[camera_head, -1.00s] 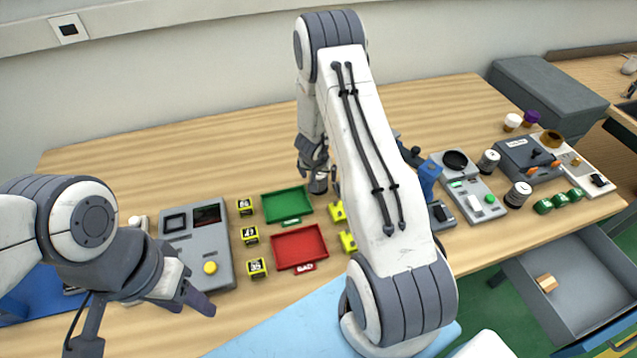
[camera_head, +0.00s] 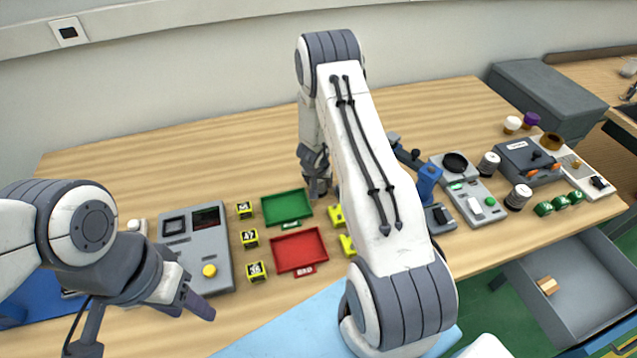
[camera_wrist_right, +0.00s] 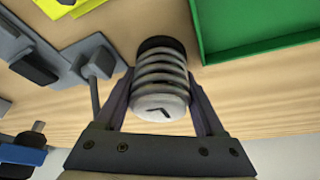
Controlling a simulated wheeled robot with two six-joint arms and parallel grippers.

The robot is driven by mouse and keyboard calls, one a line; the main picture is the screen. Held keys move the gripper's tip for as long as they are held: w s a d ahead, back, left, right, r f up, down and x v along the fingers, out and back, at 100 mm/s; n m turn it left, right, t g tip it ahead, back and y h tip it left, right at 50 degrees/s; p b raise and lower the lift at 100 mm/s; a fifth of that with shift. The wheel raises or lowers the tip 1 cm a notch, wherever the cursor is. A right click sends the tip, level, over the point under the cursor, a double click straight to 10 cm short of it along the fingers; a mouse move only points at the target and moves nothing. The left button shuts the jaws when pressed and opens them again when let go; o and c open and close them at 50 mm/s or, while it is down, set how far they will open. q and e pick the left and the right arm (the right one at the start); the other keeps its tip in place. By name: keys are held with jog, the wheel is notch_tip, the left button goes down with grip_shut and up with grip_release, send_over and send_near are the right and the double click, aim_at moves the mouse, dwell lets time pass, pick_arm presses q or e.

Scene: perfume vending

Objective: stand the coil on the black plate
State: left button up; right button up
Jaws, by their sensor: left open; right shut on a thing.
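The coil (camera_wrist_right: 163,75) is a silver ribbed cylinder with dark grooves and a pale end bearing a black mark. In the right wrist view it sits between the two fingers of my right gripper (camera_wrist_right: 162,108), which is shut on it. In the head view my right gripper (camera_head: 317,185) is just right of the green tray, and the coil is hardly visible there. The black plate (camera_head: 455,162) is a round dark disc on a grey device to the right, well apart from the gripper. My left gripper (camera_head: 198,300) is open and empty near the front left.
Two similar ribbed cylinders (camera_head: 488,164) (camera_head: 518,197) stand right of the grey device. A green tray (camera_head: 287,207) and a red tray (camera_head: 298,251) lie mid-table beside yellow numbered blocks (camera_head: 250,238). A blue-handled device (camera_head: 428,182) stands between my right arm and the plate.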

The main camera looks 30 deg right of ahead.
jog(key=shift+r, duration=0.65)
notch_tip(320, 180, up, 3)
jog(key=shift+r+p, duration=0.1)
jog(key=shift+p, duration=0.95)
jog(key=s+d+r+b, duration=0.3)
jog(key=s+d+r, duration=0.3)
jog(key=s+d, duration=0.25)
jog(key=w+a+f+n+t+y+b, duration=0.1)
jog(key=w+a+n, duration=0.15)
jog(key=a, duration=0.75)
jog(key=w+a+n+y+b, duration=0.15)
jog(key=a+n, duration=0.25)
jog(key=a, duration=0.6)
jog(key=s+a+r+n, duration=0.1)
jog(key=s+a+n, duration=0.1)
jog(key=s+a, duration=0.2)
jog(key=shift+s+a+r, duration=0.15)
jog(key=shift+a+r, duration=0.1)
jog(key=shift+a, duration=0.65)
jog(key=shift+a+y, duration=0.1)
jog(key=shift+y, duration=0.15)
